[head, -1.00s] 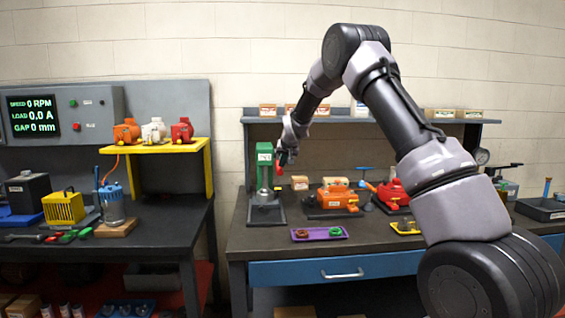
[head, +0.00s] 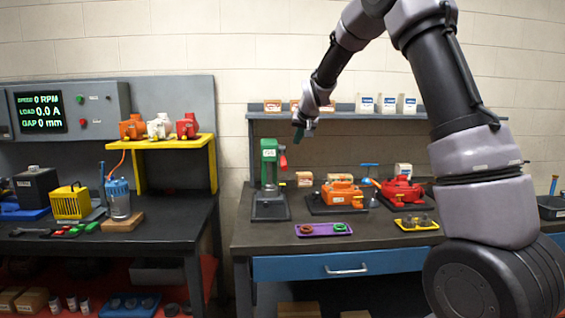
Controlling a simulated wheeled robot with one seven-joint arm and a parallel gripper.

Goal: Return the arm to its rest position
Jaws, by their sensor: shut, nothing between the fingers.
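My gripper (head: 299,131) hangs in the air in front of the wall, near the shelf over the right-hand bench. It points down, up and to the right of the green press (head: 269,160), apart from it. Its fingers are small and dark in the head view, shut with nothing held. My arm rises from the lower right, bends above the top of the picture and comes down to the gripper. It hides part of the shelf and the back right of the bench.
The right-hand bench (head: 285,238) holds an orange motor (head: 342,192), a red motor (head: 402,190), a purple tray (head: 323,230) and a yellow tray (head: 416,226). White boxes (head: 388,104) stand on the shelf (head: 347,115). The yellow stand (head: 175,142) at left bears several small motors.

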